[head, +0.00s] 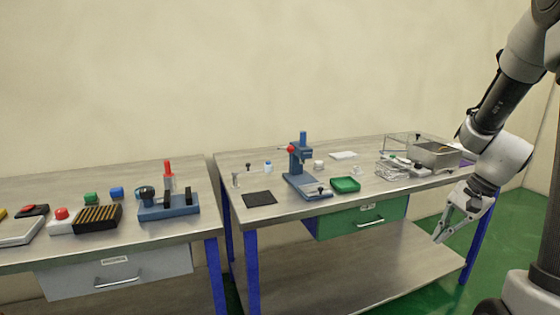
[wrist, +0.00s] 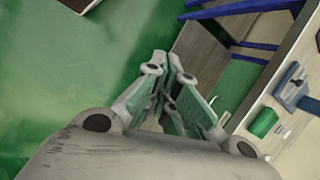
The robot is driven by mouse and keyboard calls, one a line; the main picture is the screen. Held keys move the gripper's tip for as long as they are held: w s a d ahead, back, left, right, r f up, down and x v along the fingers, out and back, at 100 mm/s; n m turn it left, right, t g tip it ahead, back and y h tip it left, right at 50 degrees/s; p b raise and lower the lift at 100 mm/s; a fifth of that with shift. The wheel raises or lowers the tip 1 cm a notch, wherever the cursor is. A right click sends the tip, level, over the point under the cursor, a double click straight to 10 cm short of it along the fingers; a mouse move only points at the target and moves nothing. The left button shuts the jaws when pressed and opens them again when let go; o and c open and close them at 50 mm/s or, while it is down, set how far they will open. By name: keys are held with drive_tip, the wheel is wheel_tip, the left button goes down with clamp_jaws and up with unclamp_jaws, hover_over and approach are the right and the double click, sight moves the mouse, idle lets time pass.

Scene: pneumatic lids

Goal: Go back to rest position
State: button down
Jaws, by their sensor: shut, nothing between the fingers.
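My gripper (head: 441,236) hangs at the right in the head view, pointing down and to the left, in front of the right workbench and apart from it. Its fingers are shut with nothing between them. In the wrist view the fingers (wrist: 166,66) point toward the green floor (wrist: 80,90), with the bench at the right of the picture. My arm is bent and comes down from the upper right in the head view.
The right workbench (head: 231,195) carries a blue press (head: 298,160), a green tray (head: 345,184), a black mat (head: 260,198) and a grey metal box (head: 436,155). The left workbench (head: 140,237) holds buttons and a blue fixture (head: 168,207). Green drawer (head: 360,219) appears closed.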

drive_tip(key=s+a+r+n+t+h, duration=0.1)
drive_tip(key=s+a+r+n+h, duration=0.1)
drive_tip(key=s+r+n, duration=0.3)
drive_tip(key=s+a+r+n+t+h, duration=0.2)
drive_tip(key=s+r+n, duration=0.3)
drive_tip(key=s+r, duration=0.5)
drive_tip(key=shift+s+a+r+n, duration=0.3)
drive_tip(key=shift+s+a+n, duration=0.1)
drive_tip(key=shift+s, duration=0.3)
